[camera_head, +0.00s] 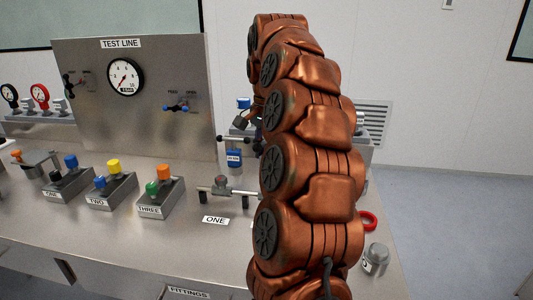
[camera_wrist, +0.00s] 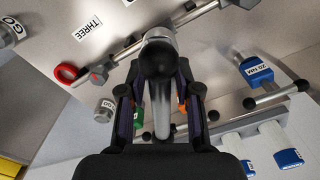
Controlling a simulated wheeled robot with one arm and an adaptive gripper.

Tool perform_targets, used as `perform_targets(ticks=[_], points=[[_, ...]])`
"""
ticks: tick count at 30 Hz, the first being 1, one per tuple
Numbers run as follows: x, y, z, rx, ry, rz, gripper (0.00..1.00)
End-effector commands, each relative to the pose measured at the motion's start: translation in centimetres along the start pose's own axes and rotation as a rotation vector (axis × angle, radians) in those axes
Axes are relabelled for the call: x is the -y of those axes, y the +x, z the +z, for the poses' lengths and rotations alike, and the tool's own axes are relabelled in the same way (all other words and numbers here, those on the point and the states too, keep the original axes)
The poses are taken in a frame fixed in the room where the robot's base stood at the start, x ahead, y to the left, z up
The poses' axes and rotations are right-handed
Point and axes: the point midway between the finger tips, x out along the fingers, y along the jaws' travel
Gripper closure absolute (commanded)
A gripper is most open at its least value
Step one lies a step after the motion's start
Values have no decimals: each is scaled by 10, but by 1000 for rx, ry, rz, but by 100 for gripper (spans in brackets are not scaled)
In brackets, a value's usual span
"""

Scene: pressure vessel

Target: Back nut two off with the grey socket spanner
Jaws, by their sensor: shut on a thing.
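In the wrist view my gripper (camera_wrist: 153,100) is shut on the grey socket spanner (camera_wrist: 162,118), whose steel bar runs between the fingers. A black ball end (camera_wrist: 157,62) of the spanner faces the camera and covers what lies beneath it. The spanner's head is over the middle of a steel pipe run on the bench; whether it sits on nut two cannot be told. A grey hex nut (camera_wrist: 98,75) shows at one end of the run, beside the label THREE (camera_wrist: 88,32). In the head view my arm hides my gripper and nut two; nut one (camera_head: 221,182) shows by label ONE (camera_head: 215,220).
A blue 20 NM spanner (camera_head: 234,157) stands close behind the run; it also shows in the wrist view (camera_wrist: 258,72). A red ring (camera_head: 368,220) and a steel cylinder (camera_head: 376,259) are at right. Trays with coloured pegs (camera_head: 160,196) stand left.

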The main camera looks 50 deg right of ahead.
Motion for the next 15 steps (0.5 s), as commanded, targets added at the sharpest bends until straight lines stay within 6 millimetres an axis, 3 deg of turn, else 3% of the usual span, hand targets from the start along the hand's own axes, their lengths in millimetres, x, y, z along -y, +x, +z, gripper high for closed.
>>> perform_targets(ticks=[15], points=[[1,-25,-1,-3,-1,-4,100]])
